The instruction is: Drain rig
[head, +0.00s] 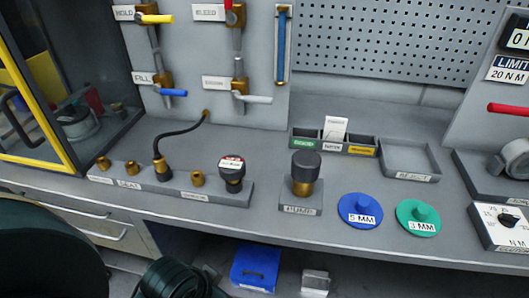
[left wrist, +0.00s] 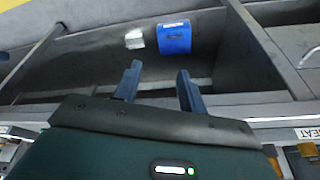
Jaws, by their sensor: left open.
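The rig panel (head: 195,60) stands upright at the back left. It carries a HOLD valve with a yellow handle (head: 155,19), a FILL valve with a blue handle (head: 173,93), a BLEED valve with a red handle (head: 229,14), and a lower right valve with a white handle (head: 257,99), its label hard to read. A gauge tube (head: 281,47) shows blue along most of its length. A black hose (head: 180,134) runs from the panel to a brass fitting on the bench block. My left gripper (left wrist: 158,86) is open and empty, away from the valves. My right gripper is out of view.
The pump (head: 305,172), a blue 5 MM disc (head: 358,207) and a green 3 MM disc (head: 420,213) sit on the bench. A REJECT tray (head: 410,177) is behind them. A blue bin (head: 256,265) and a pale block (head: 315,282) lie below. A yellow-framed cabinet (head: 60,130) stands left.

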